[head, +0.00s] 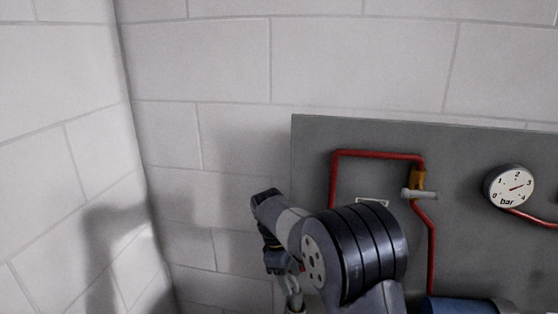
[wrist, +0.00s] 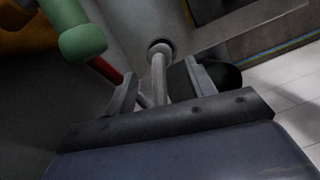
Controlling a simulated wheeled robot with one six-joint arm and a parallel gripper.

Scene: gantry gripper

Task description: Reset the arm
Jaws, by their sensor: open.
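My gripper (wrist: 161,72) is open in the wrist view, with its two grey fingers apart. A grey rod (wrist: 158,78) with a rounded end stands between the fingers; no clear contact with either finger shows. In the head view my arm reaches up from the bottom middle and bends down to the left. My gripper end is small there, low in front of the wall, and partly cut off by the bottom edge.
A blue cylinder (head: 460,306) is below. A green knob (wrist: 82,42) is close to my gripper's left.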

